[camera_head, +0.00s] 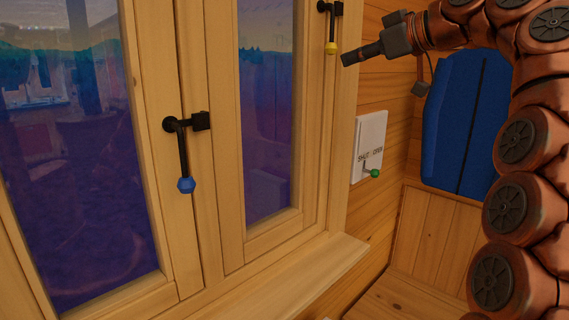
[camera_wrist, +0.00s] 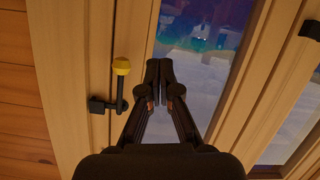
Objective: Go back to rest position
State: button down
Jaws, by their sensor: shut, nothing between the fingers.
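My gripper (camera_head: 348,58) is at the upper right of the head view, in front of the window's right frame. It is shut and empty. In the wrist view my gripper (camera_wrist: 160,64) has its fingers together, pointing at the window. A black handle with a yellow knob (camera_head: 331,48) is just left of and above the gripper in the head view. In the wrist view the yellow knob (camera_wrist: 121,67) is to the left of the fingers, apart from them. A second handle with a blue knob (camera_head: 186,185) hangs down on the middle frame.
A white panel marked SHUT and OPEN (camera_head: 370,140) with a green-knobbed lever (camera_head: 375,173) is on the wall right of the window. A blue cushion (camera_head: 464,120) stands above a wooden bench (camera_head: 425,240). The wooden sill (camera_head: 290,285) juts out below the window.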

jog(key=s+a+f+m+g+h+p, duration=0.15)
jog(key=s+f, duration=0.25)
jog(key=f, duration=0.4)
jog(key=s+a+f+m+g+h, duration=0.1)
jog(key=s+f+m+g, duration=0.25)
jog(key=f, duration=0.35)
jog(key=s+a+f+m+g+h, duration=0.1)
jog(key=s+a+f+m+h, duration=0.1)
jog(key=s+f, duration=0.45)
jog(key=s+d+f+m+g+h+p, duration=0.1)
jog(key=s+d+f, duration=0.4)
jog(key=s+f, duration=0.8)
jog(key=s+d+f+m+g+h+p, duration=0.1)
jog(key=s+d+f+m+g+h, duration=0.2)
jog(key=s+f, duration=0.9)
jog(key=s+d+g+h, duration=0.1)
jog(key=s+d+g, duration=0.1)
jog(key=s, duration=0.1)
jog(key=shift+s+f+m, duration=0.3)
jog(key=shift+s+f, duration=0.05)
jog(key=shift+s, duration=0.05)
jog(key=shift+a+h, duration=0.1)
jog(key=shift+h, duration=0.15)
jog(key=shift+a, duration=0.35)
jog(key=c, duration=1.8)
grip_release()
jog(key=shift+c, duration=0.2)
